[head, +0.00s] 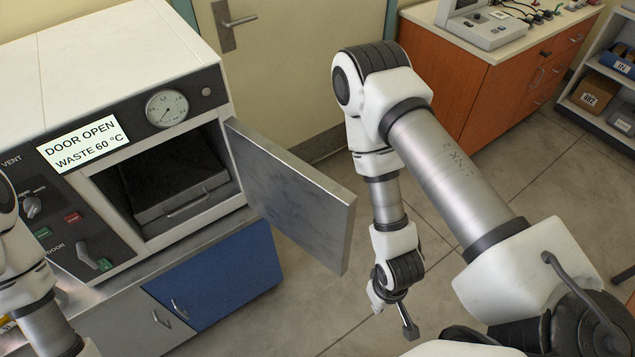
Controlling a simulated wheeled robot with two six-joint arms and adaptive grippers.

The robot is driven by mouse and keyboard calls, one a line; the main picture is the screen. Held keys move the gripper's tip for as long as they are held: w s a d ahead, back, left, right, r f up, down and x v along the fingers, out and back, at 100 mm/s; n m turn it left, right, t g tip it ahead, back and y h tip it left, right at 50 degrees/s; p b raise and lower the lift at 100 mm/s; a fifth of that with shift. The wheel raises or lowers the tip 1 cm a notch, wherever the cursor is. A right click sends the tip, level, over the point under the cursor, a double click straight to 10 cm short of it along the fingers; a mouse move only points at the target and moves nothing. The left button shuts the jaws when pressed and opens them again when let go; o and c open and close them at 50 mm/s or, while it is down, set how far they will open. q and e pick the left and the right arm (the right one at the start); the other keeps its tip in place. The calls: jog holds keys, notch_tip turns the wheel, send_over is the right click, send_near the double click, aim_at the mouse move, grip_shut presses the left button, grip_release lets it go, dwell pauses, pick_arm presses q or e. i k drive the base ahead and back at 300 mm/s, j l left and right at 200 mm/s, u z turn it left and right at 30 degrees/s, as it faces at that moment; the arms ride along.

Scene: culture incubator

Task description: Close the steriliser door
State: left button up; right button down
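The steriliser (120,50) stands at the left, with a display (83,143) reading "DOOR OPEN" and "WASTE 60 °C". Its grey metal door (290,200) is hinged at the right side of the chamber opening and stands wide open, swung out into the room. A dark tray or box (180,185) with a handle sits inside the chamber. My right gripper (393,306) hangs to the right of the door's free edge, apart from it. Its fingers are small and partly hidden, so their opening is unclear. Of my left arm only links show at the left edge; its gripper is out of view.
A door control handle (88,256) is on the steriliser's front panel. Below is a cabinet with a blue door (225,280). An orange cabinet (490,90) and a shelf (605,90) stand at the back right. The tiled floor (350,250) around the door's free edge looks clear.

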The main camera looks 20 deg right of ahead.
aim_at(315, 212)
jog(key=i+l+u, duration=0.1)
jog(key=l+u, duration=0.25)
jog(key=l, duration=0.3)
jog(key=l+u, duration=0.35)
jog(key=l, duration=0.25)
jog(key=l+u, duration=0.35)
jog(key=l, duration=0.3)
